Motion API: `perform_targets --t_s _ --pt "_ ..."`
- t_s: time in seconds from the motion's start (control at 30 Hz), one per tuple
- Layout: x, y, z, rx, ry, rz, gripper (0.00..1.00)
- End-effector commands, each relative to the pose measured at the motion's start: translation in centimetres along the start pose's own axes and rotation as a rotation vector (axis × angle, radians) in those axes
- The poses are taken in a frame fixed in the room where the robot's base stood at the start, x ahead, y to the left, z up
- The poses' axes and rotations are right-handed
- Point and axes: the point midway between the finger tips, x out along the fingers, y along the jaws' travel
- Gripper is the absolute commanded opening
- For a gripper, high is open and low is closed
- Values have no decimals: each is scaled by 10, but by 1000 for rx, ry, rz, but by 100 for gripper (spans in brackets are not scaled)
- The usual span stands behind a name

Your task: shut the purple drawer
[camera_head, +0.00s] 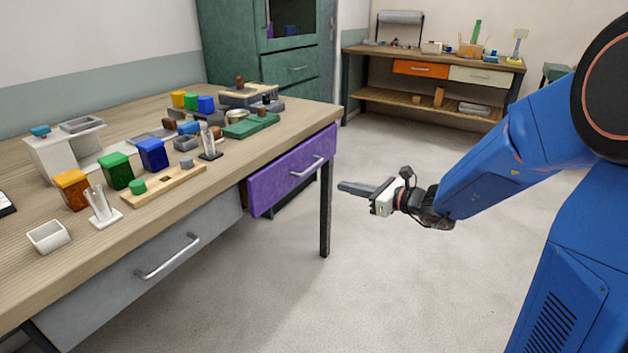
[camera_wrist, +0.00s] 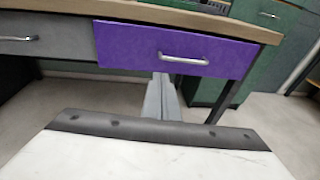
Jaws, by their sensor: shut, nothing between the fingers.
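The purple drawer (camera_head: 285,178) is under the right end of the wooden table, with a silver bar handle (camera_head: 308,167). Its front stands out a little from the table's edge, so it looks partly open. In the wrist view the purple drawer (camera_wrist: 140,50) shows ahead, with its handle (camera_wrist: 183,59) right of its middle. My gripper (camera_head: 342,186) is shut and empty, to the right of the drawer front and pointing at it. A gap shows between the fingertips and the drawer. In the wrist view my gripper (camera_wrist: 163,78) appears just below the drawer's lower edge.
A grey drawer (camera_head: 150,275) sits left of the purple one under the table (camera_head: 215,190). Blocks, bins and glass rods in holders crowd the tabletop. A table leg (camera_head: 325,215) stands near my gripper. A green cabinet (camera_head: 215,45) is behind. The floor around my arm is clear.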

Motion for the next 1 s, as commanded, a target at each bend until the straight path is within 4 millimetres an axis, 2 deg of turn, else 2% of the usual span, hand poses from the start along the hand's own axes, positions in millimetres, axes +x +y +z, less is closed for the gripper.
perform_targets --t_s 0.23,0.7,1.0 --pt "19 0 0 8 -4 -3 0" --pt "100 0 0 6 -3 -2 0" --pt "134 -1 1 6 -4 -3 0"
